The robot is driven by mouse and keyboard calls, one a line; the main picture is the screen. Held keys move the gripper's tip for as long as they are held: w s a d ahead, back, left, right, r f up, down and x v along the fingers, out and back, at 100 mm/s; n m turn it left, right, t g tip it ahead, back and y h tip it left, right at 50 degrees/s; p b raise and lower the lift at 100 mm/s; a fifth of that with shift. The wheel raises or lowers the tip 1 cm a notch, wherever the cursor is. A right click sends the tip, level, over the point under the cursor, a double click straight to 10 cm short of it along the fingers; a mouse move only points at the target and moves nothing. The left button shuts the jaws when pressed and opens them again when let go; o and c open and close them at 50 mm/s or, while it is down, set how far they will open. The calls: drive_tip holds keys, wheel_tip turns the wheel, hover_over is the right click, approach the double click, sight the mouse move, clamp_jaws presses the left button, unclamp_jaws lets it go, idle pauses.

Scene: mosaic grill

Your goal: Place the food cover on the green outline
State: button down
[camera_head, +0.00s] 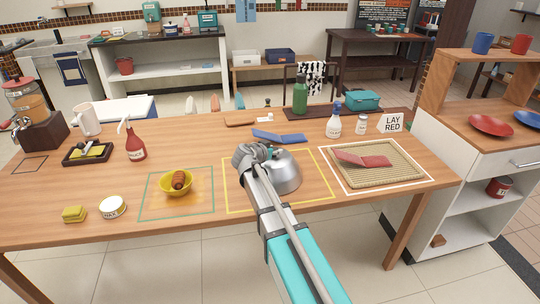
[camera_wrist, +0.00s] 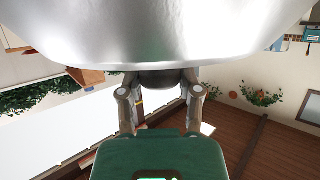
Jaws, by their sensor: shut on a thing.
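The food cover (camera_head: 284,172) is a shiny silver dome, seen over the yellow outline (camera_head: 308,203) in the middle of the table. My gripper (camera_wrist: 160,84) is shut on the food cover at its dark knob, and the dome (camera_wrist: 170,35) fills the top of the wrist view. In the head view my arm hides part of the dome; whether it touches the table I cannot tell. The green outline (camera_head: 142,197) lies to the left of the cover. A yellow bowl (camera_head: 176,189) with a brown food item (camera_head: 179,179) stands inside it.
A woven mat (camera_head: 400,178) with a red folded item (camera_head: 362,159) lies in the white outline at right. A sauce bottle (camera_head: 135,146), a round tin (camera_head: 112,207) and a yellow sponge (camera_head: 74,214) stand left of the green outline. A blue folded item (camera_head: 279,136) lies behind the cover.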

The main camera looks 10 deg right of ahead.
drive_tip(key=shift+f, duration=0.1)
idle(0.3)
drive_tip(key=shift+c, duration=1.4)
unclamp_jaws()
drive_tip(key=p+v, duration=0.4)
drive_tip(key=v, duration=0.8)
drive_tip(key=shift+p, duration=0.35)
